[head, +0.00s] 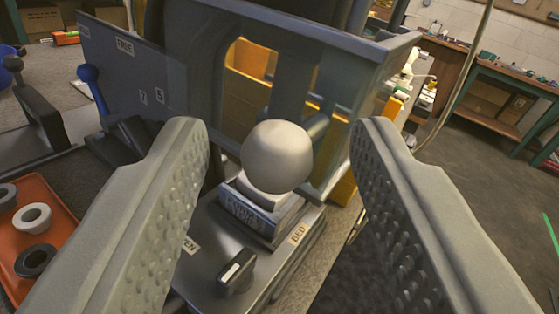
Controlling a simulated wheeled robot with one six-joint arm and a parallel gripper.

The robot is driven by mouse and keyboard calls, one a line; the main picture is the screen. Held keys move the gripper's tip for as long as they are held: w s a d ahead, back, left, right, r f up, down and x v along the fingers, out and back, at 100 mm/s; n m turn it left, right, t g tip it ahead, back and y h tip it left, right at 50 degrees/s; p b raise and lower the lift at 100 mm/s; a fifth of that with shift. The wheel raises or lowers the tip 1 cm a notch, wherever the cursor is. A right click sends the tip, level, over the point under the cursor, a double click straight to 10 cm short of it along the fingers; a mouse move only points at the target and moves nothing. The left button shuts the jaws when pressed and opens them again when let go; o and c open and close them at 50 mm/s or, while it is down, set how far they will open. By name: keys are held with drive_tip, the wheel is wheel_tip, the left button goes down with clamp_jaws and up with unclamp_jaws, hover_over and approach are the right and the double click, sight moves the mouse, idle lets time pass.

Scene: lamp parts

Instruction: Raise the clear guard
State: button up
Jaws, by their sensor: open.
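A bluish-grey box-like housing (205,75) stands behind the ball, with upright openings through which yellow shows. It may be the clear guard, but I cannot tell which of its panels are see-through. Its lower front edge is partly hidden by the ball and my fingers. A pale round ball knob (277,157) sits on a stepped metal block in front of it. My gripper (280,130) is open, with one textured finger on each side of the ball in the picture. I cannot tell whether either finger touches it.
A metal base has a black switch (237,271) and a "BED" label. An orange tray (45,225) with several rings lies at left, near a blue-knobbed lever (90,90). Benches (510,85) stand at far right, beyond open floor.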

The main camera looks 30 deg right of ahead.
drive_tip(key=shift+s, duration=0.1)
drive_tip(key=v, duration=1.7)
drive_tip(key=shift+a+r, duration=0.1)
drive_tip(key=s+d+r+n+t+y, duration=0.2)
drive_tip(key=s+r+t+y, duration=0.1)
drive_tip(key=s+r+y, duration=0.4)
drive_tip(key=s+d+g, duration=0.2)
drive_tip(key=s+d, duration=0.2)
drive_tip(key=s, duration=0.9)
drive_tip(key=shift+r+g+h, duration=0.3)
drive_tip(key=shift+r+h, duration=0.05)
drive_tip(key=shift+h, duration=0.05)
